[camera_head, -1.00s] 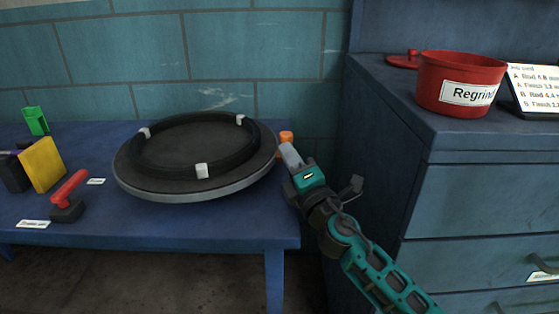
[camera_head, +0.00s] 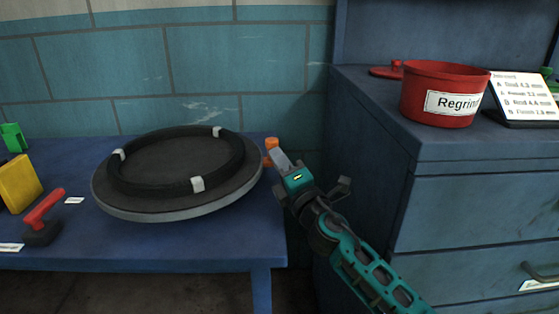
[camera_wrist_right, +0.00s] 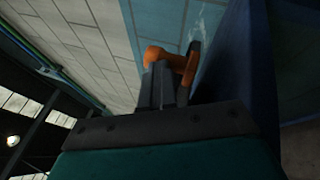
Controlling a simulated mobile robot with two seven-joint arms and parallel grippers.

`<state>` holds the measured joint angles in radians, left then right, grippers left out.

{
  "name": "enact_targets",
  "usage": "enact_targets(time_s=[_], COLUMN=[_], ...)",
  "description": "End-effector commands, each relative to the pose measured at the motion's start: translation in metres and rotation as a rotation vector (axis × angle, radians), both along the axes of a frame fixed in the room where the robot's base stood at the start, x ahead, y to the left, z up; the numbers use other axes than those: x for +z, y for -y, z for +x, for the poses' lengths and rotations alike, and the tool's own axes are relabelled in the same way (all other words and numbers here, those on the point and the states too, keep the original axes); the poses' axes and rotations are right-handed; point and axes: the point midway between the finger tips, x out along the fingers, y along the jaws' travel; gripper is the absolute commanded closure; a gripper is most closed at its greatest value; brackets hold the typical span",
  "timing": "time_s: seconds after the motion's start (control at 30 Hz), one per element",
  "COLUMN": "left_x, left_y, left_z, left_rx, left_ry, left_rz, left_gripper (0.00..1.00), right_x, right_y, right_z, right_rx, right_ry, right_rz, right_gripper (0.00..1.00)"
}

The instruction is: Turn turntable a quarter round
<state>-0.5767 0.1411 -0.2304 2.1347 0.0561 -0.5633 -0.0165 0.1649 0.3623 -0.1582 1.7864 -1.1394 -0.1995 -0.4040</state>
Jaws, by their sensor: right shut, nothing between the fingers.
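The turntable (camera_head: 240,188) is a round dark disc with a grey rim, lying on a blue bench. A black ring (camera_head: 130,188) with several pale clips lies on top of it. My right gripper (camera_head: 277,156) is at the right edge of the turntable, shut, with nothing held. An orange knob (camera_head: 271,144) shows just behind its fingertips. In the right wrist view the orange piece (camera_wrist_right: 182,64) appears right at the finger ends; I cannot tell whether they touch. My left gripper is in neither view.
On the bench (camera_head: 200,243) to the left are a red-handled tool (camera_head: 44,208), a yellow block (camera_head: 19,183) and a green item (camera_head: 13,138). A blue cabinet (camera_head: 480,210) at right carries a red bin (camera_head: 440,80) and a card stand (camera_head: 524,97).

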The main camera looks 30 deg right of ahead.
Motion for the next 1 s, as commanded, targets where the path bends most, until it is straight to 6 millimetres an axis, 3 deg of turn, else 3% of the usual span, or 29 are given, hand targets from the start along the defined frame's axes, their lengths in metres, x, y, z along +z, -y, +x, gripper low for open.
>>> enact_targets(time_s=[0.37, 0.8, 1.0], left_x=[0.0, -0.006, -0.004], left_y=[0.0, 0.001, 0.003], left_z=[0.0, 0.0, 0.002], left_rx=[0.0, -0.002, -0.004], left_ry=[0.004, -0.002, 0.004], left_rz=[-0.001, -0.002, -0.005], left_gripper=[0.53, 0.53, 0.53], right_x=[0.001, -0.019, -0.021], right_y=[0.003, 0.002, 0.002], right_z=[-0.004, -0.063, -0.073], right_rx=[-0.009, -0.002, -0.002], right_ry=[0.005, 0.001, 0.002], right_rz=[0.001, 0.002, 0.0], right_gripper=[1.0, 1.0, 1.0])
